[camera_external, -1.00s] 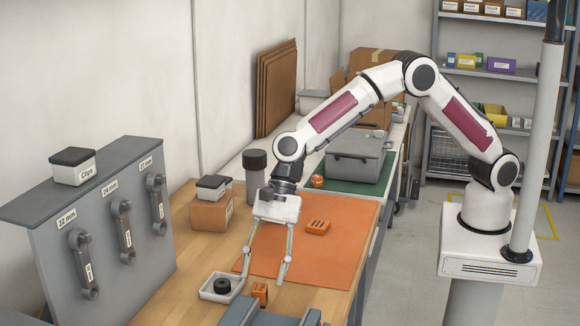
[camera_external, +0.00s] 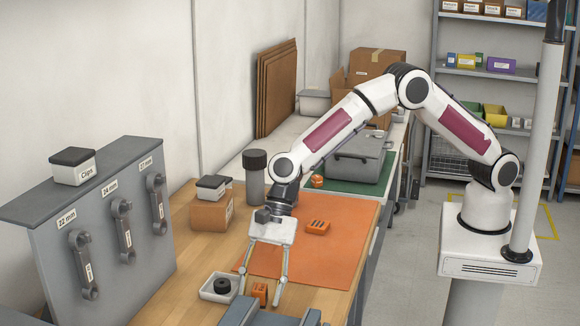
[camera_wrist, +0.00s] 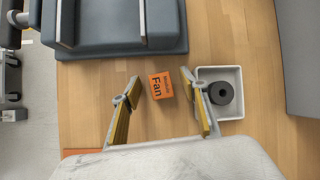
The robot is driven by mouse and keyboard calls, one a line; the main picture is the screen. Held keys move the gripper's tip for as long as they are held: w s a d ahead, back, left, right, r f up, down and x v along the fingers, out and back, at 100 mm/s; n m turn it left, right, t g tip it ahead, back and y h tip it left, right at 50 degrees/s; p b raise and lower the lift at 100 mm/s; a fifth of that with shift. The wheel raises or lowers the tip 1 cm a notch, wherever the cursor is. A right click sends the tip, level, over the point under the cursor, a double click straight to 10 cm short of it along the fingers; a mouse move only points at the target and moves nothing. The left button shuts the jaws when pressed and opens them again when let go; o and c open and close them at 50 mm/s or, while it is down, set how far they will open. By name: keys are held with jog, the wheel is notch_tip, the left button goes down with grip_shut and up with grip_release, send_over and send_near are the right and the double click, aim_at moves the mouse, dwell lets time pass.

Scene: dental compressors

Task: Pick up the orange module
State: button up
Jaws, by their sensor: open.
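The orange module (camera_wrist: 161,85) is a small block with dark lettering that reads "Fan". It stands on the wooden table, and it also shows in the external view (camera_external: 259,293) near the table's front. My gripper (camera_wrist: 160,82) is open and empty, with one finger on each side of the module in the wrist view. In the external view my gripper (camera_external: 257,298) reaches down toward the module, its fingertips close around it. I cannot tell the exact height of the fingertips over the table.
A white tray (camera_wrist: 237,74) holding a black ring (camera_wrist: 221,93) sits right beside one finger. A grey-blue machine (camera_wrist: 110,40) stands close by. A grey panel with wrenches (camera_external: 140,240) stands at left.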

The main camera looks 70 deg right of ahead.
aim_at(260, 288)
grip_shut()
jog(key=shift+r, duration=0.1)
jog(key=shift+r, duration=4.95)
